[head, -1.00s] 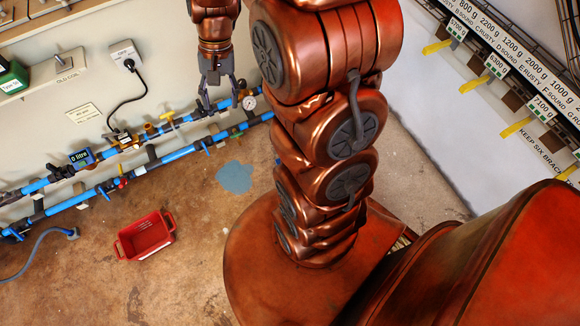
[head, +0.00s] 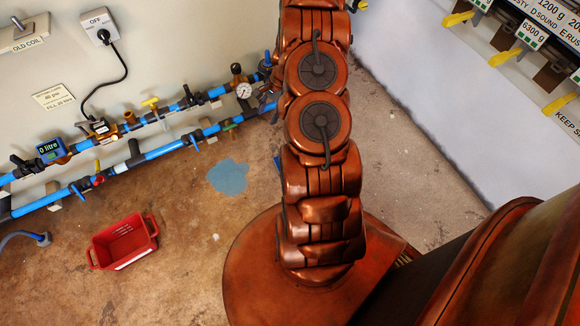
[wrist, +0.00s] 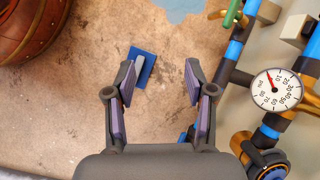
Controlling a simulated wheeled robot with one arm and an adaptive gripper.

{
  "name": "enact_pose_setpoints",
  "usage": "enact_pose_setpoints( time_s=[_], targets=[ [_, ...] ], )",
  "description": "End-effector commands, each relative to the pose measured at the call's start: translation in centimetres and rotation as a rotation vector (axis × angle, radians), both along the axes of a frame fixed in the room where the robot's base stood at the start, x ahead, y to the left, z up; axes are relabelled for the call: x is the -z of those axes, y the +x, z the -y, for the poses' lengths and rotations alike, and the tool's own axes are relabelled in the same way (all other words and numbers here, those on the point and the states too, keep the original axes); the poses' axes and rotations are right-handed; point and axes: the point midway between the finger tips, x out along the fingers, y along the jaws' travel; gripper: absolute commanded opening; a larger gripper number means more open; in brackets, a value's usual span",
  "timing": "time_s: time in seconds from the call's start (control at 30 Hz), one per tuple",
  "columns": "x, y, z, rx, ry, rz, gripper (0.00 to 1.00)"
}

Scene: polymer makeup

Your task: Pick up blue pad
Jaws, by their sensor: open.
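A small dark blue pad (wrist: 146,62) with a pale grey strip on it lies on the brown floor in the wrist view. My gripper (wrist: 160,70) is open and empty. The pad shows in the gap between its fingers, nearer the left fingertip, which seems to overlap its edge in the picture. I cannot tell how far above the floor the fingers are. A small blue edge beside the arm there may be the pad (head: 277,162).
Blue pipes with valves run along the wall, and a pressure gauge (wrist: 276,89) is close to the right of my gripper. A light blue floor patch (head: 228,177) and a red crate (head: 124,242) lie to the left. Weight shelves (head: 530,50) are at the right.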

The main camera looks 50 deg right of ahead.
Motion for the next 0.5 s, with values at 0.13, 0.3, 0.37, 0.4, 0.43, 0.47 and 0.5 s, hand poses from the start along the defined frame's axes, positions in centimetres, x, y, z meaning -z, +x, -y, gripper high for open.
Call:
enact_pose_setpoints(
  time_s=[0.13, 0.3, 0.37, 0.4, 0.43, 0.47, 0.5],
  targets=[
    [8.8, -1.6, 3.0, 0.139, 0.017, -0.033, 0.54],
    [16.3, -3.6, 6.0, 0.279, 0.022, -0.061, 0.54],
    [18.5, -4.4, 6.7, 0.318, 0.024, -0.071, 0.54],
    [19.7, -4.7, 7.1, 0.341, 0.024, -0.076, 0.54],
    [20.4, -5.0, 7.4, 0.357, 0.023, -0.077, 0.54],
    [21.0, -5.2, 7.7, 0.371, 0.024, -0.080, 0.54],
    [21.7, -5.5, 8.0, 0.386, 0.024, -0.083, 0.54]
  ],
)
